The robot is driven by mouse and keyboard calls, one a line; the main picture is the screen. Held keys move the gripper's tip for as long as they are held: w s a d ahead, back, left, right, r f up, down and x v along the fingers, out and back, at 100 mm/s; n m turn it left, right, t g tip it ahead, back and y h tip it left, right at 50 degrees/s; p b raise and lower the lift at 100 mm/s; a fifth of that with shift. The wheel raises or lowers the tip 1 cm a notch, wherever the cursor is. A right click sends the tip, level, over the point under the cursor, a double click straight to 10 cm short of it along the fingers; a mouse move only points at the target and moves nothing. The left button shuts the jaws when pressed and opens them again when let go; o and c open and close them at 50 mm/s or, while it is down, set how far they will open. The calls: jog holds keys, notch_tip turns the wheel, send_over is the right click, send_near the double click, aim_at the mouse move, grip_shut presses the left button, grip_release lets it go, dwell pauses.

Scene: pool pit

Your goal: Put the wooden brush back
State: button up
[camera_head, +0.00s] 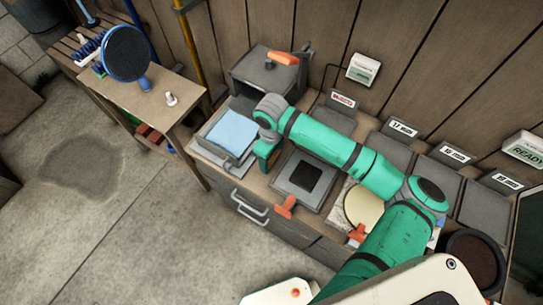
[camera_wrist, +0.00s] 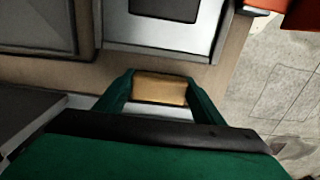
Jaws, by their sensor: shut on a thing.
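In the wrist view, my gripper (camera_wrist: 160,84) is shut on a light-brown wooden block, which looks like the wooden brush (camera_wrist: 160,90). One flat wooden face shows between the green fingers; bristles are not visible. In the head view my gripper (camera_head: 265,161) points down at the counter, between the blue-topped tray and a grey plate with a dark square. The brush is mostly hidden there by the gripper. I cannot tell whether the brush touches the surface below it.
A grey tray with a blue pad (camera_head: 231,132) lies left of my gripper. A grey plate with a dark square (camera_head: 305,177) and an orange handle lies right. A grey box (camera_head: 265,74) stands behind. A wooden side table (camera_head: 150,97) holds a round blue-rimmed mirror (camera_head: 126,53).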

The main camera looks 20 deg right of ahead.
jog(key=shift+f, duration=0.15)
jog(key=o, duration=1.1)
jog(key=shift+w+r, duration=0.15)
jog(key=shift+r, duration=3.8)
